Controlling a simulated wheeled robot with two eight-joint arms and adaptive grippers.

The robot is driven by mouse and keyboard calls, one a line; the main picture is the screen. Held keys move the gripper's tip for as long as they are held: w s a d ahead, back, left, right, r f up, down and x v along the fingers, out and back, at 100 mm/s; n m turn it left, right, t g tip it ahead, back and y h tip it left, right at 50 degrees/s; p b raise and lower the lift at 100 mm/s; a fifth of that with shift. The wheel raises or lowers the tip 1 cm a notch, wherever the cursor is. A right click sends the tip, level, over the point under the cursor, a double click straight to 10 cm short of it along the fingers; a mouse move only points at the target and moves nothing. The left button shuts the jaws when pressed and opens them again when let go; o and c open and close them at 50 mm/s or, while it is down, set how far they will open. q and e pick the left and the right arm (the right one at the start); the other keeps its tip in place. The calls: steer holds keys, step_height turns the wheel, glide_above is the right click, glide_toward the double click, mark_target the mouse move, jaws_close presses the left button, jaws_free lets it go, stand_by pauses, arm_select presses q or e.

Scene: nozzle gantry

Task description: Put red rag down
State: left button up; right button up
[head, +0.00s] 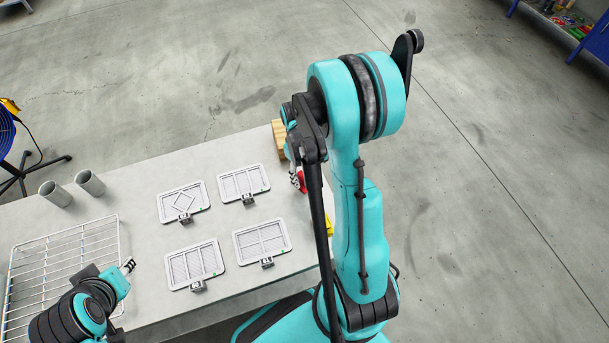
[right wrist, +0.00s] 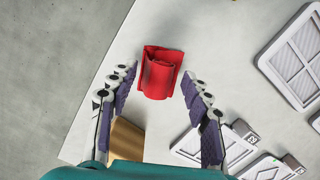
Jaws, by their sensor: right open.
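The red rag (right wrist: 161,70) is a folded, rolled bundle on the pale table top, close to the table's edge in the right wrist view. My right gripper (right wrist: 158,88) is open, with one purple-padded finger on either side of the rag and a gap to each. In the head view only a bit of the rag (head: 301,181) shows beside my right arm, which hides most of that gripper. My left gripper (head: 127,266) is over the wire rack at the front left, apart from the rag; its finger opening is too small to judge.
Several framed filter panels (head: 261,241) lie mid-table. A wooden block (right wrist: 126,140) is near the right gripper. Two grey cups (head: 90,182) and a wire rack (head: 60,262) are on the left. A yellow item (head: 329,226) is partly hidden by my right arm.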

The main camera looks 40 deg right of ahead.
mark_target(301, 174)
step_height(301, 174, up, 11)
steer(key=w+p, duration=0.1)
steer(key=p, duration=0.2)
steer(key=s+a+r+t, duration=0.2)
steer(key=a+r+t, duration=0.2)
steer(key=a, duration=0.4)
steer(key=s+a+r+m+t, duration=0.1)
steer(key=s+a+r+t, duration=0.2)
steer(key=a+r, duration=0.4)
steer(key=shift+s+a+t, duration=0.2)
steer(key=shift+a+t, duration=0.2)
steer(key=shift+t, duration=0.4)
